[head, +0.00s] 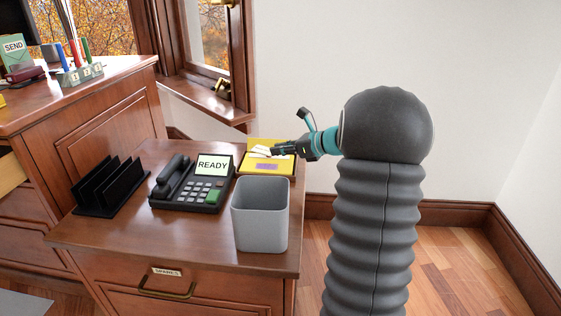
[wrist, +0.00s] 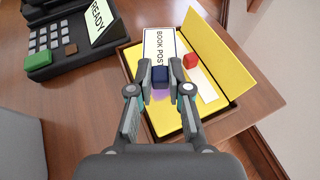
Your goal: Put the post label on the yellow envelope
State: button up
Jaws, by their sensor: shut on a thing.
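The post label (wrist: 152,42) is a white strip reading "BOOK POST" with a dark blue block (wrist: 160,77) on it, in the wrist view. My gripper (wrist: 160,72) is shut on that blue block, with one finger on each side. The label is over the yellow envelope (wrist: 135,59); I cannot tell whether it touches it. The envelope lies in a dark tray and also shows in the head view (head: 284,162), under my gripper (head: 273,151). A purple patch on it is partly hidden by my fingers.
A red block (wrist: 190,61) sits on another white strip (wrist: 203,84) right of the label. A yellow panel (wrist: 222,55) slants at the right. A grey bin (head: 260,220), phone (head: 187,190) and black rack (head: 108,187) stand nearby on the desk.

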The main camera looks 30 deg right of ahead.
aim_at(281, 169)
jog(key=shift+f+b, duration=0.45)
jog(key=shift+f, duration=1.5)
jog(key=shift+f, duration=0.45)
jog(key=o, duration=0.7)
jog(key=shift+o, duration=0.2)
jog(key=shift+r, duration=0.25)
jog(key=p+v, duration=0.1)
jog(key=v, duration=1.1)
jog(key=shift+r+p, duration=0.15)
jog(key=shift+p, duration=0.15)
